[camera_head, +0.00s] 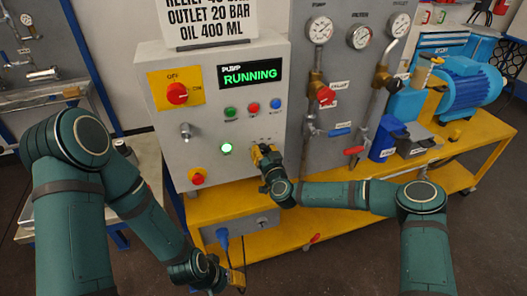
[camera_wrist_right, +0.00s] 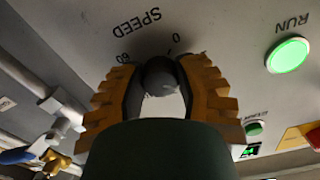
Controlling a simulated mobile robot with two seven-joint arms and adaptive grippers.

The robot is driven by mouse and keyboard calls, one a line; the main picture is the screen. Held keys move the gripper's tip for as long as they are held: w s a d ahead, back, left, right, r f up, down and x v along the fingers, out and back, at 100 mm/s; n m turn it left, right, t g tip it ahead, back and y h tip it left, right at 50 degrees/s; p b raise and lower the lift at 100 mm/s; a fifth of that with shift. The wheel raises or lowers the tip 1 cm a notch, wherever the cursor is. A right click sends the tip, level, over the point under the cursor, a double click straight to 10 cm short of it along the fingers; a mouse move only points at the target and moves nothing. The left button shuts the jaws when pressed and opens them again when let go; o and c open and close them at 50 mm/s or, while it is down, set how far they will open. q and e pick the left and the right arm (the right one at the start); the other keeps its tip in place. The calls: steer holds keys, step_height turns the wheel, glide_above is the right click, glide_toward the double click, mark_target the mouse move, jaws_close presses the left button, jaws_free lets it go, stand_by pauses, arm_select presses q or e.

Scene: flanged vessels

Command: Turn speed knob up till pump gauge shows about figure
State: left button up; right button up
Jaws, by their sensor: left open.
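The dark round speed knob (camera_wrist_right: 160,74) sits on the panel under the SPEED lettering, with 0 and 60 marks beside it. My right gripper (camera_wrist_right: 158,80) has its orange fingers on both sides of the knob and appears shut on it. In the head view my right gripper (camera_head: 264,155) is at the lower right of the control box and hides the knob. The pump gauge (camera_head: 319,29) is at the top of the grey panel; its reading is too small to tell. My left gripper (camera_head: 236,279) is open, low in front of the yellow bench.
The control box (camera_head: 208,134) has a display (camera_head: 251,75) reading PUMP RUNNING, a lit green button (camera_head: 226,149), a red on/off switch (camera_head: 177,93) and a red stop button (camera_head: 198,178). Valves with red and blue handles stand right of it. A blue motor (camera_head: 470,84) is further right.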

jaws_close()
steer(key=shift+f+m+b, duration=0.1)
steer(key=shift+m+b, duration=0.75)
steer(key=shift+m, duration=0.05)
steer(key=shift+m+b, duration=0.35)
steer(key=shift+m, duration=0.35)
steer(key=o, duration=1)
jaws_free()
